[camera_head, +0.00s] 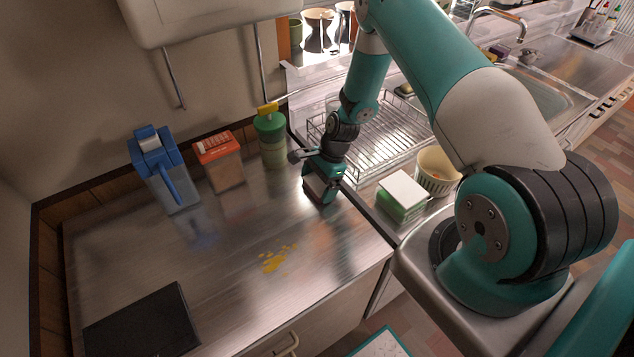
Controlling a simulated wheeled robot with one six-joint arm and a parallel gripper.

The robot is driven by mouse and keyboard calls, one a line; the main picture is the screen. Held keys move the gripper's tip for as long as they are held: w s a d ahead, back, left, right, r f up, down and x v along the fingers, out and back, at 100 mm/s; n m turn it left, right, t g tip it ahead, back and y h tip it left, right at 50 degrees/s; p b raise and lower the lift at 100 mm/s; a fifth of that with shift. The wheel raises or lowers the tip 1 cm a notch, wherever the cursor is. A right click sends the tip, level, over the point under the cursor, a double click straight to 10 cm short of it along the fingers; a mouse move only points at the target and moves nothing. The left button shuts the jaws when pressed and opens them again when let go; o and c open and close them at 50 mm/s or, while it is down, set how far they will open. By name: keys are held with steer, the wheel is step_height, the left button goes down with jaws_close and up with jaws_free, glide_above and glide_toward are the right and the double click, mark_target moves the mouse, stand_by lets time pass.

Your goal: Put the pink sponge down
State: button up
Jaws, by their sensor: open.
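My gripper (320,192) points down at the right part of the steel counter (225,240), close to the raised edge beside the dish rack. Its fingertips are low, at or just above the counter; I cannot tell whether they touch it. The jaws are open. I cannot make out the pink sponge; a little red-pink shows at the gripper, but it is too small to identify. The area under and behind the gripper is hidden.
A yellow spill (275,259) and a dark board (145,325) lie in front.

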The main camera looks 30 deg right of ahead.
steer(key=shift+s+d+r, duration=0.1)
steer(key=shift+s, duration=0.1)
steer(key=b+v, duration=0.3)
steer(key=v, duration=0.9)
steer(key=s+a+r+n, duration=0.4)
steer(key=a+r+n, duration=0.5)
steer(key=a+r, duration=0.4)
steer(key=s+a+r+n, duration=0.4)
steer(key=s+r+n, duration=0.2)
steer(key=s+n, duration=0.2)
steer(key=s+a+r+n, duration=0.5)
steer(key=s+n, duration=0.3)
steer(key=s, duration=0.3)
steer(key=shift+s+a+r, duration=0.3)
steer(key=shift+a+r, duration=0.05)
steer(key=shift+r, duration=0.3)
steer(key=shift+w, duration=0.1)
